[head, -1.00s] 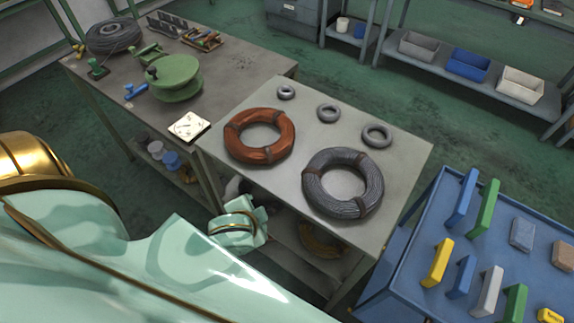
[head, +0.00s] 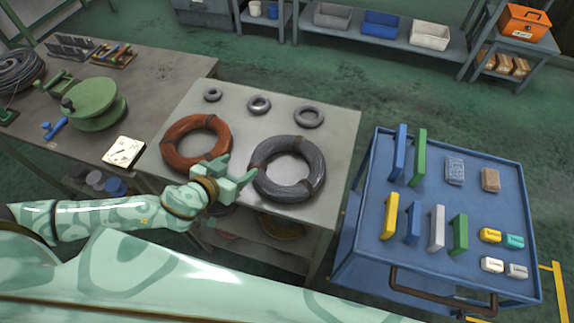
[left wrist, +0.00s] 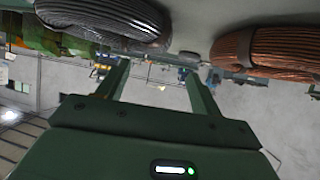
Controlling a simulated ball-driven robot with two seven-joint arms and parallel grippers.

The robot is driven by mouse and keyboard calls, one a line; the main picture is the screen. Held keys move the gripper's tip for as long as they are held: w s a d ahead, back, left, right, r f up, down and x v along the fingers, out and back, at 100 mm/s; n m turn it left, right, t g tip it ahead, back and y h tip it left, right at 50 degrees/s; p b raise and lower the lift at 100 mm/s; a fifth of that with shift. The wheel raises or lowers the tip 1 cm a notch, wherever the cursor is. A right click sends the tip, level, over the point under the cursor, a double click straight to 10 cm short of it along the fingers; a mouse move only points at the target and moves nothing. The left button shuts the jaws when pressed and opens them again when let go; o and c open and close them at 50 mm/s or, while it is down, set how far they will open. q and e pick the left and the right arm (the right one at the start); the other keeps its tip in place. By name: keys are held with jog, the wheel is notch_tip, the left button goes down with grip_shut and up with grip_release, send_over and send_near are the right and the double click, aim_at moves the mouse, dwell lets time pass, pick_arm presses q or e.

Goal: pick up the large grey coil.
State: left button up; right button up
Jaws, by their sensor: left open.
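The large grey coil (head: 290,191) lies flat on the right part of the grey table (head: 335,140), with dark bands around it. My left gripper (head: 241,171) is open and empty at the table's front edge, just left of the coil and in front of the copper coil (head: 172,152). Its fingers point toward the coils. In the left wrist view, which looks upside down, the grey coil (left wrist: 105,15) is at the upper left and the copper coil (left wrist: 270,48) at the upper right, with the open fingers between them. My right gripper is not in view.
Several small grey rings, one of them a middle ring (head: 259,104), lie at the table's back. A blue cart (head: 365,215) with upright coloured blocks stands to the right. A workbench (head: 150,75) with a green reel (head: 95,103) adjoins on the left.

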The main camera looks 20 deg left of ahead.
aim_at(258, 155)
pick_arm(q)
jog(key=x, duration=1)
jog(key=shift+w+d+f, duration=0.1)
jog(key=shift+d+f, duration=0.1)
jog(key=shift+d, duration=0.1)
jog(key=c, duration=0.4)
jog(key=shift+r, duration=0.1)
grip_shut()
